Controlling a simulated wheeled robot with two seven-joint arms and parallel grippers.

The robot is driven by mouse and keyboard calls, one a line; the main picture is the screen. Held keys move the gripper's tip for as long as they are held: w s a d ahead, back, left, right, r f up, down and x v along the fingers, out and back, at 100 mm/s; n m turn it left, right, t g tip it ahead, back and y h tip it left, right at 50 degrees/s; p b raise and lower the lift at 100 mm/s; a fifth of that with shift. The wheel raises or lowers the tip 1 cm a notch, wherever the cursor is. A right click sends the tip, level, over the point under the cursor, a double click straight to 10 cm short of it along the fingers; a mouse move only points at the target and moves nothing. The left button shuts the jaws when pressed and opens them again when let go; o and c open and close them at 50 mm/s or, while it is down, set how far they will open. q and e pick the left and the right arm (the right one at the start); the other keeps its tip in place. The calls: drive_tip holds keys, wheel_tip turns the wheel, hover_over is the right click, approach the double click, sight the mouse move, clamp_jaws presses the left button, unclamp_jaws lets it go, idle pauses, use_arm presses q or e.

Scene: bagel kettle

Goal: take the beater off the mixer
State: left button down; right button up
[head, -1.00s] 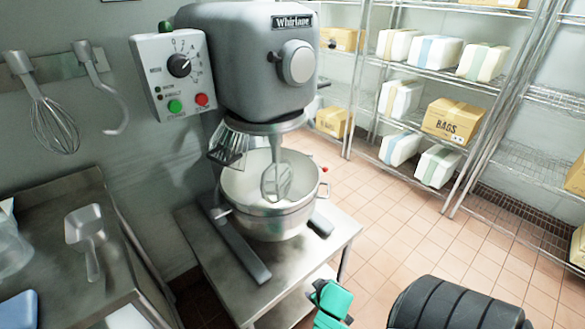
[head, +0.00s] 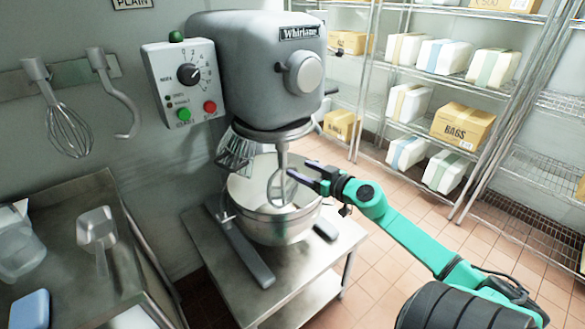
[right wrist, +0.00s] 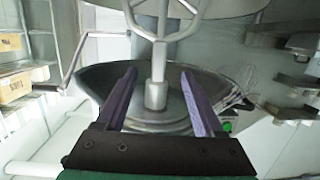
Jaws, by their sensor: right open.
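The grey metal beater (head: 281,186) hangs upright from the mixer head (head: 255,65), its lower part in the steel bowl (head: 275,222). My right gripper (head: 299,171) is open and empty, reaching in from the right at the height of the beater's upper part. The right wrist view looks upside down. There the beater's shaft (right wrist: 157,92) appears between the two purple fingers of my right gripper (right wrist: 158,73), with a gap on each side. Whether the fingertips reach past the shaft is hard to tell. My left gripper is not in view.
The mixer stands on a low steel table (head: 310,262). A wire guard (head: 236,150) sits left of the beater. A whisk (head: 68,130) and a hook (head: 118,100) hang on the wall. Wire shelves with boxes (head: 462,125) stand at the right. The floor between is clear.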

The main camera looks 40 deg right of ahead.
sight(285, 162)
drive_tip(key=w+b, duration=0.1)
drive_tip(key=w+f+b, duration=0.1)
drive_tip(key=w+b, duration=0.1)
drive_tip(key=w, duration=0.1)
drive_tip(key=shift+w+f, duration=0.1)
drive_tip(key=shift+f, duration=0.15)
drive_tip(key=w, duration=0.4)
drive_tip(key=shift+w+a, duration=0.1)
drive_tip(key=shift+w+f, duration=0.2)
drive_tip(key=shift+w, duration=0.25)
clamp_jaws()
idle(0.5)
drive_tip(key=shift+r, duration=0.15)
idle(1.6)
